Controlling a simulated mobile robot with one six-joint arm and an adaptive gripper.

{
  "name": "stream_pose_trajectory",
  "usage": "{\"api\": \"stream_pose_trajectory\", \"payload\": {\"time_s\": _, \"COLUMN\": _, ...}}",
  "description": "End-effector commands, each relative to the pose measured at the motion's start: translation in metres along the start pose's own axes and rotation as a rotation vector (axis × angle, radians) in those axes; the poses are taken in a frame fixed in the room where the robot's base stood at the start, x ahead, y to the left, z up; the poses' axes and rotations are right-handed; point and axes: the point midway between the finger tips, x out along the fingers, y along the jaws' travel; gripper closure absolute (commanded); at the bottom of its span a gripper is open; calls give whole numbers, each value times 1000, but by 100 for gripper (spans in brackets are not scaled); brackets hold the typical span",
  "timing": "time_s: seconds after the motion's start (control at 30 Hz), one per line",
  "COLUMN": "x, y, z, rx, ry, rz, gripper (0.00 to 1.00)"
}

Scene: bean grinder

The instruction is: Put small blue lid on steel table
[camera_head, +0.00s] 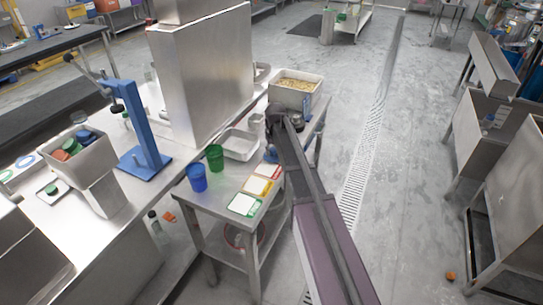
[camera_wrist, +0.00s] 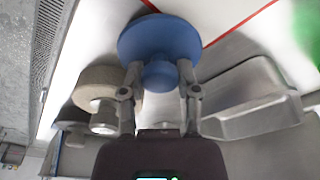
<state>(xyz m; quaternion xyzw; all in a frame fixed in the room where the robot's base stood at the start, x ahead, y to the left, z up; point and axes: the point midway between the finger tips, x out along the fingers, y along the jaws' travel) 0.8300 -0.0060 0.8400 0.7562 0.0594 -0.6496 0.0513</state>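The small blue lid (camera_wrist: 160,35) is a round disc with a knob in the wrist view, the knob facing me. My gripper (camera_wrist: 160,72) has one finger on each side of the knob. Little gap shows between fingers and knob; I cannot tell whether they press on it. I also cannot tell whether the lid rests on something or hangs above it. In the head view a small bit of blue shows beside my gripper (camera_head: 272,150), which is over the right side of the small steel table (camera_head: 215,221). The arm hides part of this area.
A green cup (camera_head: 215,158), a blue cup (camera_head: 197,178) and several coloured cards stand or lie on the table. A metal tray (camera_head: 240,144) and a bin of beans (camera_head: 295,92) are behind. A beige disc (camera_wrist: 100,78) with a metal knob is close left of the lid.

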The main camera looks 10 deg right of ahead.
Motion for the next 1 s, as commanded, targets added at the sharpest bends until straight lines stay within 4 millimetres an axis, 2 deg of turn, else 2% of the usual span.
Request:
{"api": "stream_pose_trajectory", "payload": {"time_s": 0.07, "x": 0, "y": 0, "z": 0, "rx": 0, "ry": 0, "rz": 0, "gripper": 83}}
{"api": "stream_pose_trajectory", "payload": {"time_s": 0.1, "x": 0, "y": 0, "z": 0, "rx": 0, "ry": 0, "rz": 0, "gripper": 88}}
{"api": "stream_pose_trajectory", "payload": {"time_s": 0.57, "x": -5, "y": 0, "z": -1, "rx": -1, "ry": 0, "rz": 0, "gripper": 88}}
{"api": "stream_pose_trajectory", "payload": {"time_s": 1.0, "x": -36, "y": -1, "z": -6, "rx": -1, "ry": -1, "rz": 0, "gripper": 88}}
